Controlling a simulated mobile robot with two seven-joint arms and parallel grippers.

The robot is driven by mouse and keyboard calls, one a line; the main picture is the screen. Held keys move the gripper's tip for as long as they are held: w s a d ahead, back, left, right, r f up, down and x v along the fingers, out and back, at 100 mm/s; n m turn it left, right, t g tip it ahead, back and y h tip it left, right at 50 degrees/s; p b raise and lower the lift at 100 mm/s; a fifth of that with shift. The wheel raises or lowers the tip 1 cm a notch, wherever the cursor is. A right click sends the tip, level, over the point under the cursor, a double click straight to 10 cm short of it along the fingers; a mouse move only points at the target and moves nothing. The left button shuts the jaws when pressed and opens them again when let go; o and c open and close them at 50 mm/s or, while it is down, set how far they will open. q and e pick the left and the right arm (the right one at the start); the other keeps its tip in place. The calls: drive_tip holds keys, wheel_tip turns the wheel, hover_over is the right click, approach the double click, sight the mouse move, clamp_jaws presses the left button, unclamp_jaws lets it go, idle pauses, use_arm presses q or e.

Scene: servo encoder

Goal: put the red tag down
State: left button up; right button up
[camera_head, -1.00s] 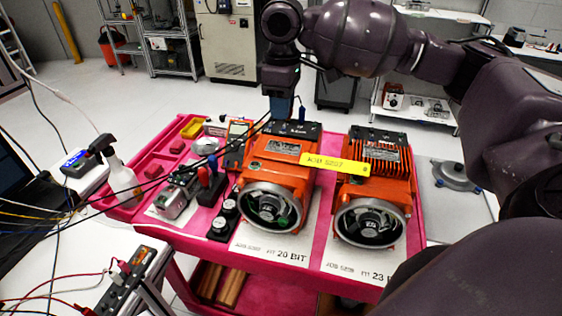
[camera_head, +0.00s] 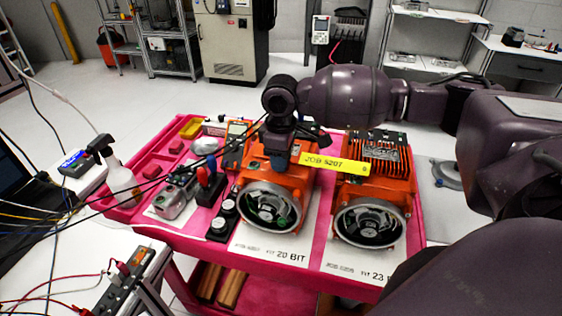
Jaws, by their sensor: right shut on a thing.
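My right gripper (camera_head: 279,157) points down over the back of the left orange motor (camera_head: 262,180). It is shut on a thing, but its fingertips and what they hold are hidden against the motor. I cannot make out a red tag anywhere. A yellow tag marked JOB 5207 (camera_head: 334,164) lies across the gap between the left motor and the right orange motor (camera_head: 375,190). Each motor has a round open encoder end facing me and stands on a white sheet, one marked 20 BIT (camera_head: 280,256). My left gripper is not in view.
The motors stand on a pink cart top (camera_head: 180,238). A spray bottle (camera_head: 118,175) stands at the left. Dark cables cross the left side.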

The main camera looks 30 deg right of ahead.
drive_tip(key=shift+f, duration=0.55)
drive_tip(key=o, duration=0.6)
drive_tip(key=shift+f, duration=0.1)
wheel_tip(320, 180, up, 12)
drive_tip(key=shift+r, duration=0.15)
idle(0.5)
